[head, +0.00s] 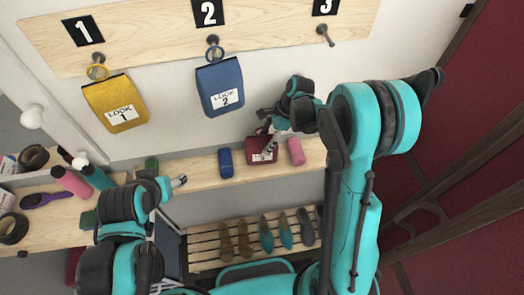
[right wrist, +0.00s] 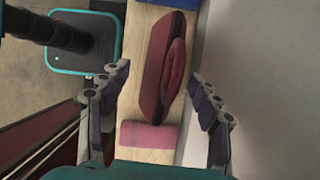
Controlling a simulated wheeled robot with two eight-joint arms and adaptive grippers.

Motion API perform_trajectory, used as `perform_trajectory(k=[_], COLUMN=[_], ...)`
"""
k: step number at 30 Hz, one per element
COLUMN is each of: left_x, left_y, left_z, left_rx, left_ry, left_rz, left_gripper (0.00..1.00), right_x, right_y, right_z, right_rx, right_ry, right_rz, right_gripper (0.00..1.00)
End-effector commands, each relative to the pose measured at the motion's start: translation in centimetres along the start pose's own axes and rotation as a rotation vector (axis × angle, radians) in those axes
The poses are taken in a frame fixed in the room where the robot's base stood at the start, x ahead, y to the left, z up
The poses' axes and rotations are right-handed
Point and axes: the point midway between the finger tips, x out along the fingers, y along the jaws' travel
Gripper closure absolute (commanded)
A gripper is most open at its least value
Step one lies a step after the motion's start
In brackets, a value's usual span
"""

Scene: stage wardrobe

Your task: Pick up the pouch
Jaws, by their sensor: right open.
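A dark red pouch (head: 262,148) with a white label and a loop on top stands on the wooden shelf below the hooks. My right gripper (head: 269,143) is above it and partly covers it. In the right wrist view the pouch (right wrist: 165,75) lies between the two spread fingers of my right gripper (right wrist: 160,78), with no clear contact. A yellow pouch (head: 114,103) marked LOOK 1 and a blue pouch (head: 220,88) marked LOOK 2 hang from hooks. My left gripper (head: 180,181) is over the shelf's left part; its jaw opening is unclear.
A pink roll (head: 296,151) is close right of the red pouch; a blue roll (head: 225,163) is to its left. Hook 3 (head: 325,35) is bare. Bottles and a purple brush (head: 47,199) crowd the left. Shoes rest on a slatted rack (head: 232,264) below.

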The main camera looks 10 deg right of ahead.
Motion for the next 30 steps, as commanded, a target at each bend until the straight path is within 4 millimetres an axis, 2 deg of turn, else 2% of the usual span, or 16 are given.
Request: perform_trajectory(k=[5,13,18,20,30], left_x=[0.0,0.0,0.0,0.0,0.0], left_y=[0.0,0.0,0.0,0.0,0.0], left_z=[0.0,0.0,0.0,0.0,0.0], left_rx=[0.0,0.0,0.0,0.0,0.0], left_ry=[0.0,0.0,0.0,0.0,0.0], left_rz=[0.0,0.0,0.0,0.0,0.0], left_gripper=[0.38,0.38,0.38,0.38,0.38], right_x=[2.2,2.5,2.5,2.5,2.2], right_y=[-0.1,0.0,0.0,0.0,0.0], right_z=[0.0,0.0,0.0,0.0,0.1], right_rx=[0.001,0.001,0.001,0.001,0.001], right_ry=[0.0,0.0,0.0,0.0,0.0], right_rz=[-0.001,-0.001,-0.001,-0.001,0.0], right_gripper=[0.37,0.37,0.82,0.95,0.95])
